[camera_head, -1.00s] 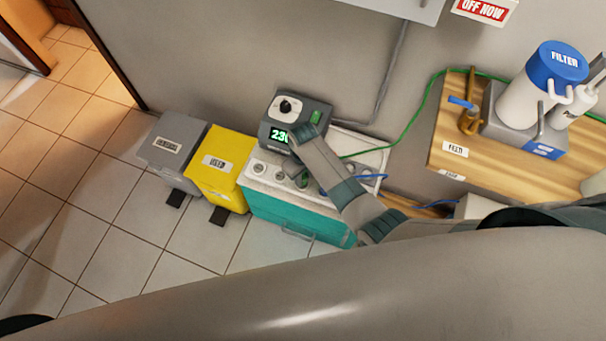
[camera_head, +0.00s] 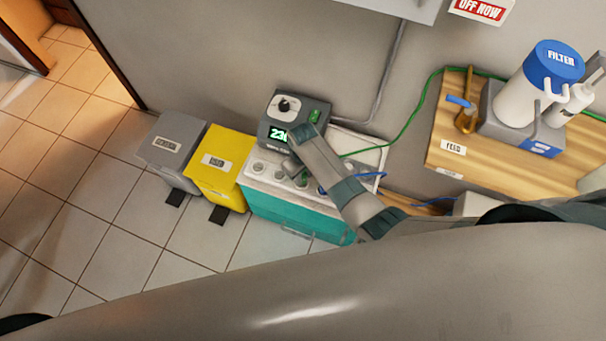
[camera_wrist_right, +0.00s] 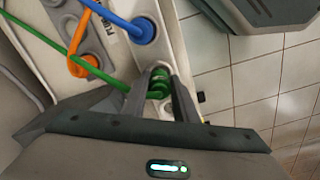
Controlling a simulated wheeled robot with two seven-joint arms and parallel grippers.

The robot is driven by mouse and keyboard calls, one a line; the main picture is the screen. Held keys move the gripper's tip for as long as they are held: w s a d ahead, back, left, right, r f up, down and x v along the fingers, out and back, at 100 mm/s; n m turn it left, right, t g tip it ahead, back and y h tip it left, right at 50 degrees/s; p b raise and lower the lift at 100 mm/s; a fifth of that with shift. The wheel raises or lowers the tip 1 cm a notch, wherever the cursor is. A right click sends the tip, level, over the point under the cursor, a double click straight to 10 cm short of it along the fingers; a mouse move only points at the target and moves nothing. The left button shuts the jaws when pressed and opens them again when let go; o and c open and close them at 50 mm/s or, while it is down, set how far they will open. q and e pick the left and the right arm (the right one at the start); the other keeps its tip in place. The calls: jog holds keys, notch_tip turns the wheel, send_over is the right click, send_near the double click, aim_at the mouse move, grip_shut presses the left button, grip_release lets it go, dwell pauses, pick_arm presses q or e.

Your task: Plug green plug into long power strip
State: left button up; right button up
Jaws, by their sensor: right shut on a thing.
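The green plug (camera_wrist_right: 158,84) is between the fingers of my right gripper (camera_wrist_right: 160,78), which is shut on it, in the right wrist view. The long power strip (camera_wrist_right: 177,39) is a pale grey bar with round sockets, and a blue plug (camera_wrist_right: 143,31) sits in it. In the head view, the strip (camera_head: 270,172) runs along the front edge of the teal cabinet's top, and my right gripper (camera_head: 292,164) is over it. The plug is hidden there, and I cannot tell whether it touches a socket. My left gripper is not in view.
A grey voltage unit (camera_head: 293,118) stands behind the strip on the teal cabinet (camera_head: 290,215). A yellow bin (camera_head: 222,170) and grey bin (camera_head: 172,150) stand at left. An orange plug (camera_wrist_right: 84,66) sits beside the strip. The green cable (camera_head: 413,115) trails from the wooden bench (camera_head: 445,130).

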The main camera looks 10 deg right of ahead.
jog(key=shift+f+b, duration=0.5)
jog(key=shift+f, duration=0.55)
dwell(0.4)
jog(key=o, duration=1.1)
jog(key=shift+o, duration=0.2)
jog(key=shift+r, duration=0.15)
notch_tip(320, 180, up, 17)
jog(key=shift+s, duration=0.1)
dwell(0.4)
